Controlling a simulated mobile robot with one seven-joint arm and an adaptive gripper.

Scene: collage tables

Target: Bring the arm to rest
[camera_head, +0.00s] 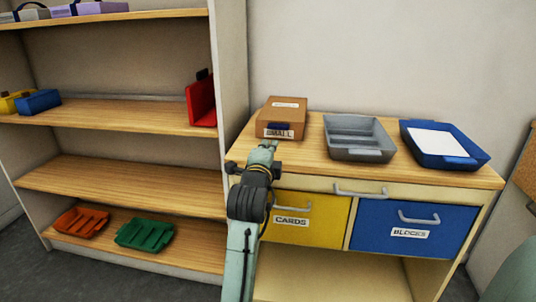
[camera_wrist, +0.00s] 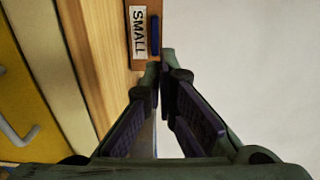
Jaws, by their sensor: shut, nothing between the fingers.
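My arm reaches up from the lower edge of the head view. My gripper (camera_head: 270,145) is at the front edge of the cabinet top, just in front of a brown box (camera_head: 287,115) labelled SMALL. In the wrist view my gripper (camera_wrist: 164,65) has its fingertips together with nothing between them. The box front (camera_wrist: 139,60) with its label and a dark blue strip is just beyond the fingertips. I cannot tell whether the tips touch the box.
A grey tray (camera_head: 358,153) and a blue tray (camera_head: 445,159) with a white sheet stand right of the box. Below are a yellow CARDS drawer (camera_head: 325,215) and a blue BLOCKS drawer (camera_head: 440,220). A shelf unit (camera_head: 120,182) stands at left, holding coloured trays.

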